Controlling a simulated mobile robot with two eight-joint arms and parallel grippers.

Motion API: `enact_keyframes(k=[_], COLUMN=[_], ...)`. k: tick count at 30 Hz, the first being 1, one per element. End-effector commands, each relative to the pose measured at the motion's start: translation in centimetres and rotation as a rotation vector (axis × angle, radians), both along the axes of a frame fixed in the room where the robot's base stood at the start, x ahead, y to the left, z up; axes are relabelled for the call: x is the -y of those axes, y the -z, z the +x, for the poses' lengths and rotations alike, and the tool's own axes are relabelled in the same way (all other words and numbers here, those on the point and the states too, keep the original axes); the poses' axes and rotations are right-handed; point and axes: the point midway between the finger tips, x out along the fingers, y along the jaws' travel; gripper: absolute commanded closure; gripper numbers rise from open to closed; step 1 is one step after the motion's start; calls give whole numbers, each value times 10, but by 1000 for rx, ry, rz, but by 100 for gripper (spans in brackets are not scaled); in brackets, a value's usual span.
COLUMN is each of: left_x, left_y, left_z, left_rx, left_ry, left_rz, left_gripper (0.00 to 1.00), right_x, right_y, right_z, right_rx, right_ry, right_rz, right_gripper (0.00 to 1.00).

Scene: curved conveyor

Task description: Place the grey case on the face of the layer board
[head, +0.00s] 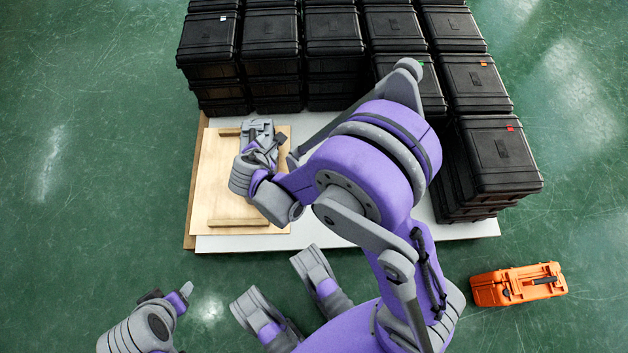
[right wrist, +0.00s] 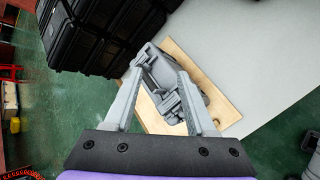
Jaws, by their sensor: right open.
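The grey case (head: 259,127) lies on the pale wooden layer board (head: 213,170), towards its far side. In the right wrist view the case (right wrist: 154,62) shows between and beyond my fingers, with the board (right wrist: 227,108) under it. My right gripper (head: 263,150) is over the case, its jaws open, one finger on each side of the case's middle in the wrist view. I cannot tell whether the fingers touch it. My right wrist hides part of the case and board in the head view. My left gripper (head: 170,297) is low at the left, away from the board, its jaws unclear.
Stacks of black cases (head: 333,35) stand behind and to the right of the board, close to my right arm. The board lies on a white sheet (head: 245,243) over a pallet. An orange case (head: 515,286) lies on the green floor at the right. The left floor is clear.

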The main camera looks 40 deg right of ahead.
Motion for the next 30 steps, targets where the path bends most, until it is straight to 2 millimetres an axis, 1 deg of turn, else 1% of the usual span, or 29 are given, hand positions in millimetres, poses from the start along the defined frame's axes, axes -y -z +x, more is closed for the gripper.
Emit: enact_keyframes(k=[1,3,5,8,9,11,12,15,18,21,24,30], left_x=[0,0,0,0,0,0,0,0,0,0,0,0], left_y=[0,0,0,0,0,0,0,0,0,0,0,0], left_z=[0,0,0,0,0,0,0,0,0,0,0,0], left_rx=[0,0,0,0,0,0,0,0,0,0,0,0], left_ry=[0,0,0,0,0,0,0,0,0,0,0,0], left_rz=[0,0,0,0,0,0,0,0,0,0,0,0], left_gripper=[38,38,38,38,38,38,38,38,38,38,38,38], right_x=[8,13,17,19,19,18,17,11,4,-2,-6,-7], right_y=[-15,-29,-41,-57,-63,-70,-74,-81,-85,-86,-87,-87], right_z=[-16,-37,-56,-91,-105,-127,-141,-174,-199,-215,-223,-225], right_rx=[18,45,68,102,115,135,148,173,191,200,205,207], right_ry=[83,205,314,500,576,694,773,959,1114,1223,1283,1302], right_rz=[90,221,331,509,578,682,747,897,1015,1095,1137,1151], right_gripper=[44,44,44,44,44,44,44,44,44,44,44,44])
